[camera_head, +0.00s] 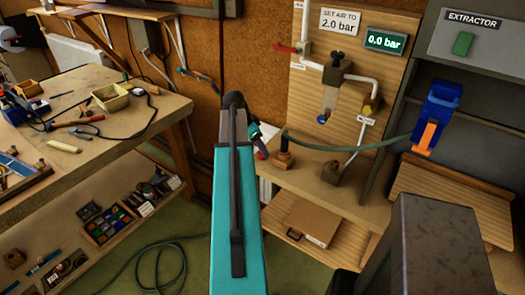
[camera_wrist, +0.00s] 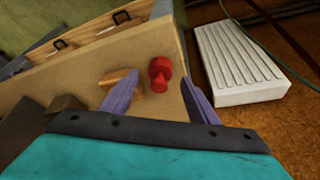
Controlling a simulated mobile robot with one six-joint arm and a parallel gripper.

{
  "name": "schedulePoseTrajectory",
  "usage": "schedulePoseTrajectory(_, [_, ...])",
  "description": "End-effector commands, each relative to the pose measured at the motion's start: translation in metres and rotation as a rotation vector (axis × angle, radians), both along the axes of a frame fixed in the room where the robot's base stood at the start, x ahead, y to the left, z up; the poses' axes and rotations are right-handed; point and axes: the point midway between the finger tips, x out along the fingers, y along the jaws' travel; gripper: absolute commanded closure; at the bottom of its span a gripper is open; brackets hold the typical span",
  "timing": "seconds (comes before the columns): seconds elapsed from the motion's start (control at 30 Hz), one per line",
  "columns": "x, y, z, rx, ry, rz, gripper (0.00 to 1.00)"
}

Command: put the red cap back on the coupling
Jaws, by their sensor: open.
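The red cap (camera_wrist: 159,72) shows in the wrist view on a tan wooden surface (camera_wrist: 85,72), near its right edge. It has a round part with a narrower part towards me. My gripper (camera_wrist: 160,78) is open, with one purple finger on each side of the cap in the picture. I cannot tell how far the fingertips are from it, and nothing is held. I cannot make out for certain which fitting is the coupling.
An orange-brown wooden piece (camera_wrist: 118,78) lies beside the left finger. A white ribbed panel (camera_wrist: 232,62) is to the right. In the head view, a cluttered workbench (camera_head: 160,112) is left, and a pipe board (camera_head: 300,105) with a gauge reading 0.0 bar (camera_head: 386,42) is behind.

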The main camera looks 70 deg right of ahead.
Motion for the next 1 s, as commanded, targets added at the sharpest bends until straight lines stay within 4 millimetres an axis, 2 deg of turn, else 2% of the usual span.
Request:
schedulePoseTrajectory(0.33, [-0.007,-0.007,-0.021,0.0,0.0,-0.001,0.46])
schedulePoseTrajectory(0.93, [-0.007,-0.007,-0.023,0.0,0.0,-0.001,0.46])
schedulePoseTrajectory(1.0, [-0.007,-0.007,-0.023,0.0,0.0,-0.001,0.58])
